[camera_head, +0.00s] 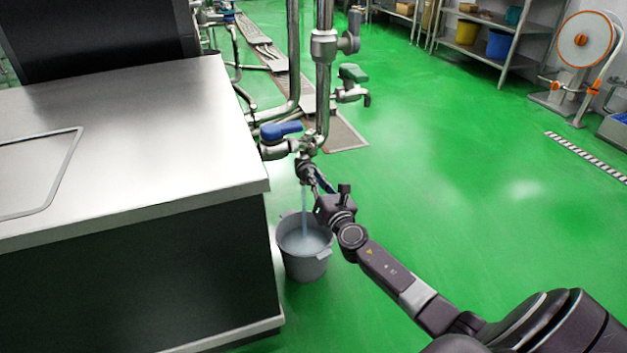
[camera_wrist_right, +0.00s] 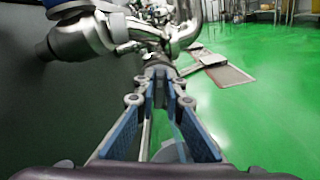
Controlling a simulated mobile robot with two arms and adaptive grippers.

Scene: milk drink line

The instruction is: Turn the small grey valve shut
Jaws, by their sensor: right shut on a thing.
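The small grey valve (camera_head: 303,166) is at the low end of the steel pipework, below a blue-handled valve (camera_head: 282,130). A stream of liquid (camera_head: 305,212) runs down from it into a grey bucket (camera_head: 305,268) on the floor. My right gripper (camera_head: 313,177) reaches the valve from the lower right. In the right wrist view my fingertips (camera_wrist_right: 160,80) are closed in on a grey part of the small valve (camera_wrist_right: 158,61). The fingers hide most of its handle, so its exact angle is unclear. My left gripper is in neither view.
A steel-topped cabinet (camera_head: 120,125) stands close on the left of the valve. The green floor (camera_head: 470,190) to the right is open. Shelves and a hose reel (camera_head: 585,42) stand far back.

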